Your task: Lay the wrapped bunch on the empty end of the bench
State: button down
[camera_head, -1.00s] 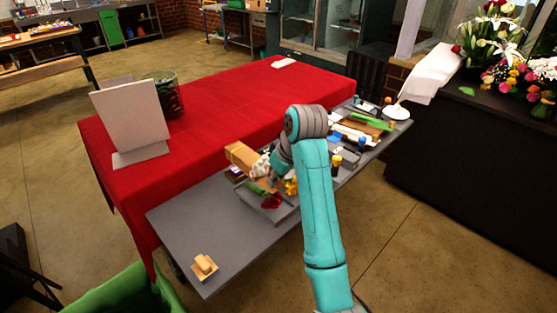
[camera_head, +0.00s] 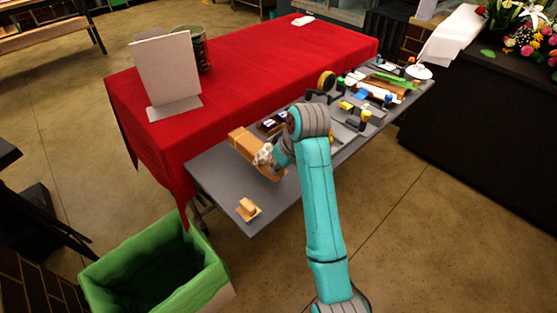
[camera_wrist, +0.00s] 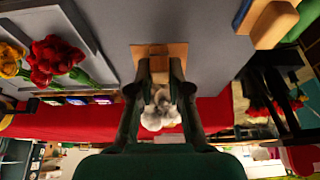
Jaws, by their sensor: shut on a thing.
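The wrapped bunch, brown paper (camera_head: 244,141) with white flowers (camera_head: 264,154), is held over the near-left part of the grey bench (camera_head: 215,172). My gripper (camera_head: 277,166) is shut on it. In the wrist view, my gripper (camera_wrist: 158,92) has its fingers on both sides of the bunch, with brown paper (camera_wrist: 158,52) beyond them and white blooms (camera_wrist: 160,112) between them. I cannot tell whether the paper touches the bench. The bench's left end is bare except for a small tan block.
The tan block (camera_head: 248,209) sits near the bench's front-left edge. Red roses (camera_wrist: 55,58) lie on a grey tray at left in the wrist view. Tools crowd the bench's far end. A red-covered table (camera_head: 240,70) adjoins behind; a green bin (camera_head: 155,270) stands below.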

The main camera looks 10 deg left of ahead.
jog(key=shift+f, duration=2.75)
jog(key=c, duration=0.6)
grip_release()
jog(key=shift+c, duration=0.2)
jog(key=shift+r, duration=0.15)
jog(key=shift+r, duration=3.4)
